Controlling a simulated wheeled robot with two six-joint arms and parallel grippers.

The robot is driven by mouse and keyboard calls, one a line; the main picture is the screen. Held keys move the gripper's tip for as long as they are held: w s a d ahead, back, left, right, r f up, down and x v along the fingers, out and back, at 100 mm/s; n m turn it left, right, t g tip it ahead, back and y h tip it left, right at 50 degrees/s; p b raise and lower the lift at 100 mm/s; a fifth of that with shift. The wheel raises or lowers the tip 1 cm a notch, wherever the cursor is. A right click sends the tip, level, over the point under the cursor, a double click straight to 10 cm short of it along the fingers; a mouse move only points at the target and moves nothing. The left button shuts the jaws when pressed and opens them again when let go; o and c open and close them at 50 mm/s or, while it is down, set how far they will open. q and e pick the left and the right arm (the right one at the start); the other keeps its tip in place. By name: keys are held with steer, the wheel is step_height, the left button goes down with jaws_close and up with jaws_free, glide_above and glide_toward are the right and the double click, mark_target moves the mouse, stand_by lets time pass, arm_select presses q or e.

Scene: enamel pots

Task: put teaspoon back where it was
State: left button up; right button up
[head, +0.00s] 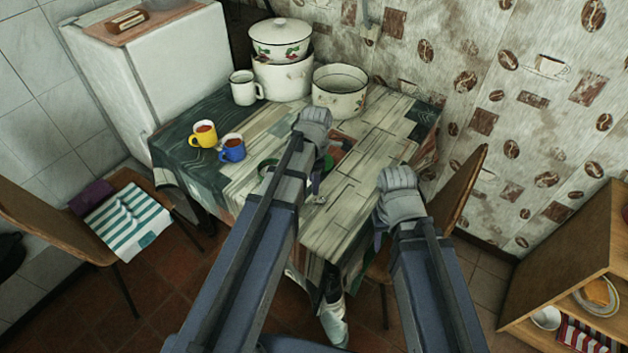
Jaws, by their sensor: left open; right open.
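I cannot make out a teaspoon for certain; my arms cover part of the table. A small pale item (319,199) lies on the table near my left gripper, too small to identify. My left gripper (318,170) is open over the middle of the table (345,215), and its wrist hides what is behind it. A green rim (267,166) shows partly behind my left arm. My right gripper (378,238) is open at the table's right edge, its fingers mostly hidden. I see nothing held in either gripper.
A yellow mug (204,136) and a blue mug (232,149) stand left on the table. A white mug (244,89), a lidded pot (281,75) and an open pot (340,92) stand at the back. Chairs flank the table, one at left (60,235).

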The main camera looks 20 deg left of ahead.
arm_select(q)
step_height(320, 180, up, 12)
steer(key=p, duration=1.2)
steer(key=s+d+m, duration=0.5)
steer(key=s+m, duration=0.2)
steer(key=m, duration=0.6)
steer(key=s+d+m+y, duration=0.1)
steer(key=s+d+m, duration=0.4)
steer(key=m, duration=0.8)
steer(key=shift+s+d+m, duration=0.25)
steer(key=shift+s+m, duration=0.15)
steer(key=shift+s, duration=0.75)
